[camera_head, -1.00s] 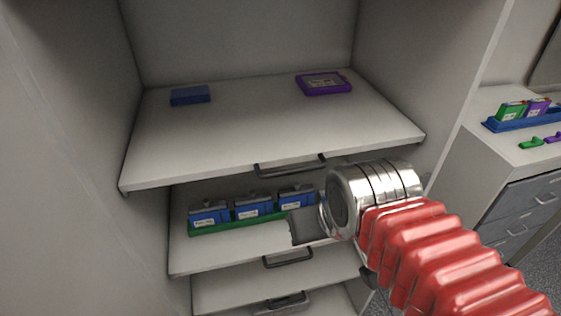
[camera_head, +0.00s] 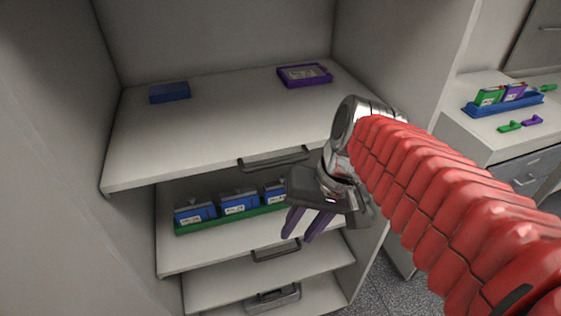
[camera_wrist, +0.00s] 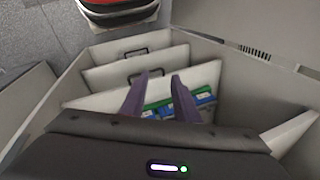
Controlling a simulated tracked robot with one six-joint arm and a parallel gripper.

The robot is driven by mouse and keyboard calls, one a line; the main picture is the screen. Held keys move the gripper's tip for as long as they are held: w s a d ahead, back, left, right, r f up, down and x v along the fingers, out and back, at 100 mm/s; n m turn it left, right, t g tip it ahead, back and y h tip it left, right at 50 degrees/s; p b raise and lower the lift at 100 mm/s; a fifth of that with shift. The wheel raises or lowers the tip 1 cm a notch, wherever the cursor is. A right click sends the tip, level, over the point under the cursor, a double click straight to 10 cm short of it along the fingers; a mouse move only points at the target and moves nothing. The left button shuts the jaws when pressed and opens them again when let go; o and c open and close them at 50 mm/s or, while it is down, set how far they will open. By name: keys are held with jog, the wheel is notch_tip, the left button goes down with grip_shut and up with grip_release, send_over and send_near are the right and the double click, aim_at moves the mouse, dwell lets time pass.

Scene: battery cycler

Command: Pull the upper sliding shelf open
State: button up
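The upper shelf (camera_head: 190,130) is a white board in the cabinet, with a dark bar handle (camera_head: 275,161) on its front edge. A blue block (camera_head: 169,92) and a purple-framed item (camera_head: 304,75) lie on it. My gripper (camera_head: 303,238) is in front of the shelves, below and slightly right of the upper handle, apart from it. Its two purple fingers point down and stand apart, with nothing between them. In the wrist view my gripper (camera_wrist: 160,75) is also open; I cannot make out the upper handle there.
A lower shelf (camera_head: 185,256) holds a green tray (camera_head: 190,229) with blue battery packs; my gripper hides its right end. It has its own handle (camera_head: 276,254). Further shelves lie below. A counter with a blue tray (camera_head: 490,108) stands at right.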

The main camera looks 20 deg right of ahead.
jog(key=w+m+g+y, duration=0.1)
jog(key=m+y, duration=0.1)
jog(key=m+t+y, duration=0.4)
jog(key=m+y, duration=0.1)
jog(key=y, duration=0.5)
send_near(287, 163)
jog(key=d, duration=0.2)
jog(key=shift+s+r, duration=0.35)
jog(key=shift+s, duration=0.05)
jog(key=shift+a, duration=0.15)
jog(key=x, duration=1.3)
jog(key=shift+w+a+f, duration=0.2)
jog(key=shift+a, duration=0.05)
jog(key=shift+c, duration=0.4)
